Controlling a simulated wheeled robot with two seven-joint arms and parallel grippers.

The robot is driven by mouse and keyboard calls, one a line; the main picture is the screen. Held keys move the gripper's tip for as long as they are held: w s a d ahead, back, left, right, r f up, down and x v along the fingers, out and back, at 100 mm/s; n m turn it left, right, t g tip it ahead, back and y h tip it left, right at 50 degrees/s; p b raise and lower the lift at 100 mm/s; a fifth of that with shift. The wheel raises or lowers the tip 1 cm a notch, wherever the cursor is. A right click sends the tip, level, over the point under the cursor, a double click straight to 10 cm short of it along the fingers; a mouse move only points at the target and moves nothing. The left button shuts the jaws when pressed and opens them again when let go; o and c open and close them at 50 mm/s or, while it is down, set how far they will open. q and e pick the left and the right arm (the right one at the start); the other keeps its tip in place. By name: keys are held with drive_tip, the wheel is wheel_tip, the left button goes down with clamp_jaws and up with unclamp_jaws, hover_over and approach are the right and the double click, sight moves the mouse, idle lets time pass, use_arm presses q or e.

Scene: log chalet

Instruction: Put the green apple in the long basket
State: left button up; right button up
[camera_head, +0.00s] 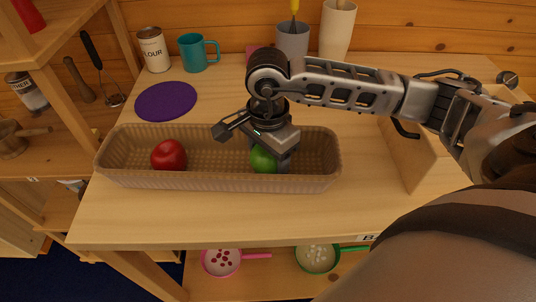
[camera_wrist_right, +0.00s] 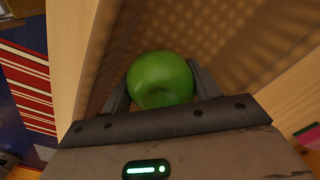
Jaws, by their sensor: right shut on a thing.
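The green apple (camera_head: 263,159) is between the fingers of my right gripper (camera_head: 272,160), inside the right part of the long basket (camera_head: 215,184). In the right wrist view the green apple (camera_wrist_right: 161,80) sits between the two fingers of the right gripper (camera_wrist_right: 160,92), which is shut on it. The gripper partly hides the apple in the head view. I cannot tell whether the apple touches the basket floor. A red apple (camera_head: 169,155) lies in the left part of the basket. My left gripper is not in view.
A purple round mat (camera_head: 166,101) lies behind the basket. A flour canister (camera_head: 153,49), a teal mug (camera_head: 194,53) and a grey cup (camera_head: 292,42) stand along the back. A wooden board (camera_head: 408,155) stands right of the basket. The table front is clear.

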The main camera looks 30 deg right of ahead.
drive_tip(key=shift+f+b, duration=0.25)
drive_tip(key=shift+b, duration=0.15)
drive_tip(key=o, duration=1.1)
drive_tip(key=shift+r, duration=0.1)
drive_tip(key=shift+r+p, duration=0.15)
drive_tip(key=shift+p, duration=0.15)
drive_tip(key=shift+r, duration=0.25)
wheel_tip(320, 180, up, 11)
drive_tip(key=shift+f+b, duration=0.15)
drive_tip(key=shift+b, duration=0.3)
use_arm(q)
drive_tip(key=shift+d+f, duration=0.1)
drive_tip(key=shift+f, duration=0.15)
use_arm(e)
drive_tip(key=shift+r, duration=0.45)
